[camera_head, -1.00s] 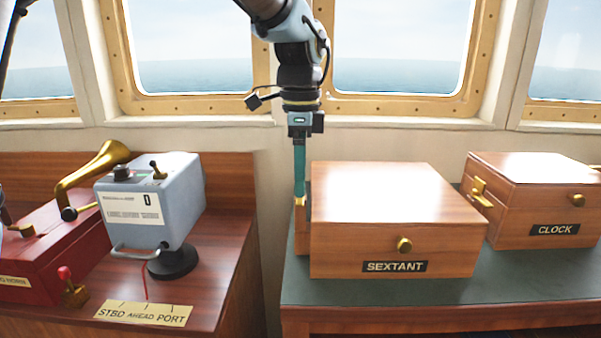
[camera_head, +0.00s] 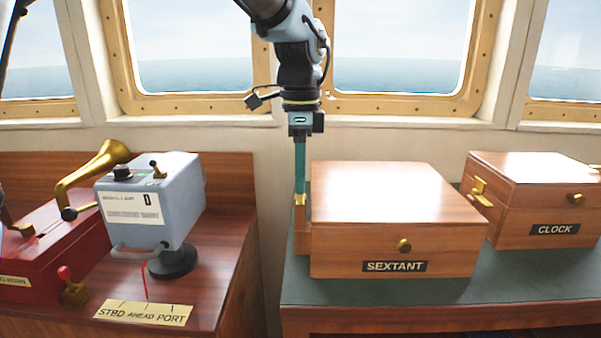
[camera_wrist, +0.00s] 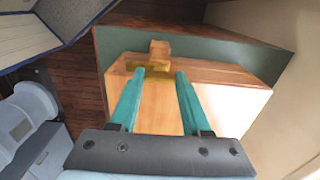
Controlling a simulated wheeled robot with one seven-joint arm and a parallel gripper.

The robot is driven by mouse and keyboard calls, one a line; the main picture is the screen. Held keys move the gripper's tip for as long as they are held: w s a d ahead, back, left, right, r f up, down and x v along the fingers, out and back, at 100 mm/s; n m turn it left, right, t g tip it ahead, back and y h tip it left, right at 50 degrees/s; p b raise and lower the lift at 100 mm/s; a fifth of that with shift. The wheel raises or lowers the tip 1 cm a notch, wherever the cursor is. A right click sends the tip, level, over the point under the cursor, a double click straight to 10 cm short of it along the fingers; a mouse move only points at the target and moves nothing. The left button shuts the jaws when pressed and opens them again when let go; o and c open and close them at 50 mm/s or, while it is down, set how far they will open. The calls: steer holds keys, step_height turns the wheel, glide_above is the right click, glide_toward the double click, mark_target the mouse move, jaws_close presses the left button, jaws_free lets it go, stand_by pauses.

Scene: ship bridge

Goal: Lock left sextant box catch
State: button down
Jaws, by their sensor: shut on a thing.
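The wooden sextant box (camera_head: 385,205) stands closed on the green-topped table, with a brass knob on its front and a SEXTANT label. Its left catch (camera_head: 299,200) is a small brass piece at the box's left side, above a wooden block (camera_head: 301,232). My gripper (camera_head: 300,193) points straight down there and is shut on the catch. In the wrist view, the two teal fingers of my gripper (camera_wrist: 158,74) stand at either side of the brass catch (camera_wrist: 150,71). The fingers partly hide the catch in the head view.
A clock box (camera_head: 540,205) with a brass catch on its left side stands to the right. A grey control box (camera_head: 150,210) and a red horn box (camera_head: 40,255) stand on the left console. A gap separates console and table. Windows (camera_head: 400,45) are behind my arm.

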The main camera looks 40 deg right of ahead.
steer(key=n+p, duration=0.1)
steer(key=n, duration=0.3)
steer(key=shift+r+n+p, duration=0.1)
steer(key=shift+n+p, duration=0.2)
steer(key=shift+p, duration=0.05)
steer(key=n+p, duration=0.1)
steer(key=n, duration=0.3)
steer(key=shift+n, duration=0.3)
steer(key=n+p, duration=0.1)
steer(key=n, duration=0.3)
steer(key=shift+n+p, duration=0.35)
steer(key=shift+n, duration=1.85)
steer(key=shift+c, duration=1.8)
jaws_free()
